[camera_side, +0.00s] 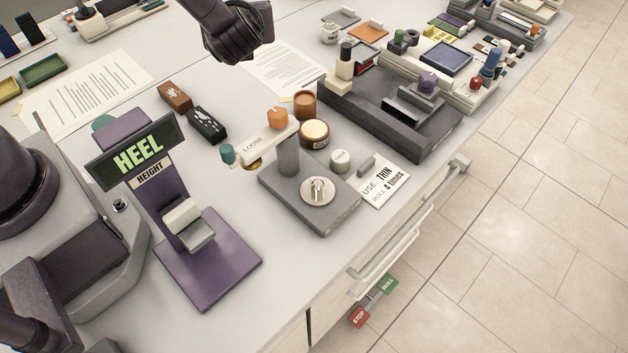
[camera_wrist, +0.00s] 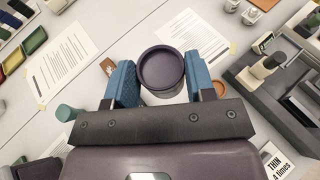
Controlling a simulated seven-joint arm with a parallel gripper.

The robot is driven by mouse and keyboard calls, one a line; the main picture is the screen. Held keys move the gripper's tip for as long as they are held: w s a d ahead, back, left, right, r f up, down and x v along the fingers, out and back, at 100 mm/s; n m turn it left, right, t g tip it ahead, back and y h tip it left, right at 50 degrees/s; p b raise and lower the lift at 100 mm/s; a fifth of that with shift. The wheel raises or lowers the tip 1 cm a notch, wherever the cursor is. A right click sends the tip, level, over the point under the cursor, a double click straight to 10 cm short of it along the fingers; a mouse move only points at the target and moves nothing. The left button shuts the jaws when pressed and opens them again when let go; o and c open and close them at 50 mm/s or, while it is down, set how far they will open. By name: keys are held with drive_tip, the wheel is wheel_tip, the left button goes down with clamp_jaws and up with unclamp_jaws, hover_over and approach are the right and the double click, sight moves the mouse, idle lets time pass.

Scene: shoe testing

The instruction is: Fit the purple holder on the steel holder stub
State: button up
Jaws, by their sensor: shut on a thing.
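My gripper (camera_wrist: 160,78) has blue-padded fingers on both sides of a dark purple round, cup-like piece, which I take as the purple holder (camera_wrist: 163,67). It is shut on this piece, held above the table. In the side view the dark end of my arm (camera_side: 232,36) is at the top, and the fingers and holder cannot be made out clearly. A small shiny metal stub on a round disc (camera_side: 317,190) sits on a grey base plate, in front of a grey post; it may be the steel holder stub. I cannot pick it out in the wrist view.
The purple HEEL HEIGHT stand (camera_side: 210,262) is at front left. A dark grey fixture (camera_side: 400,130) stands right of centre, with a cream tray (camera_side: 455,88) behind it. Brown pots (camera_side: 305,104) and a THIN card (camera_side: 384,182) lie near the grey plate. Paper sheets lie on the table.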

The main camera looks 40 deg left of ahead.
drive_tip(key=shift+r, duration=0.55)
wheel_tip(320, 180, up, 4)
drive_tip(key=s+d+m+t+h, duration=0.1)
drive_tip(key=s+d, duration=0.1)
drive_tip(key=d, duration=0.9)
drive_tip(key=s+d+m+t, duration=0.1)
drive_tip(key=s+d, duration=0.2)
drive_tip(key=d, duration=0.8)
wheel_tip(320, 180, down, 13)
drive_tip(key=shift+w+a, duration=0.25)
drive_tip(key=shift+a, duration=0.1)
drive_tip(key=shift+f, duration=2.9)
